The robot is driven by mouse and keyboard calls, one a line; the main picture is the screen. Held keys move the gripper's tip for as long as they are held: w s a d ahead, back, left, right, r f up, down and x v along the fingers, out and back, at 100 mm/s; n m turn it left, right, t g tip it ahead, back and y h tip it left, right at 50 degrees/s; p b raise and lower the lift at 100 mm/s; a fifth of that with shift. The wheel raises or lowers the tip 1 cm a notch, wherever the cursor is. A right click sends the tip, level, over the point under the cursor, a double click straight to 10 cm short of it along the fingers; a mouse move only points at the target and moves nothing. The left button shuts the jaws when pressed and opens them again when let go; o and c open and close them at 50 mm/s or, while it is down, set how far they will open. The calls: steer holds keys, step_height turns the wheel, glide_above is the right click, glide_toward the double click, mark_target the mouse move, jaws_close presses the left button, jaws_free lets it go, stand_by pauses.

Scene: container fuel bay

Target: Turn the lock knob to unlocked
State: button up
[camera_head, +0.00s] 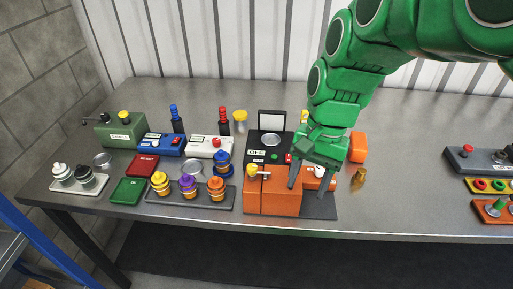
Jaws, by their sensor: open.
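An orange box (273,196) stands near the front edge of the table. A yellow knob (252,170) and a small silver lever (265,175) show at its top left. A white knob (320,171) shows at its right, close to my gripper. I cannot tell which of these is the lock knob, nor read any lock marking. My gripper (307,203) points down at the right side of the orange box, fingers apart and empty. It hides part of the box's right side. I cannot tell whether a finger touches the box.
A black unit marked OFF (268,149) stands behind the orange box. A dark strip with several ringed knobs (189,195) lies to the left. A small brass piece (360,177) and an orange block (358,147) stand to the right.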

mark_target(252, 166)
steer(key=w+a+m+g+y, duration=0.15)
steer(key=w+a+m, duration=0.35)
steer(key=w+a, duration=0.7)
steer(key=shift+t, duration=0.25)
steer(key=shift+f, duration=3.9)
steer(key=shift+c, duration=0.3)
jaws_close()
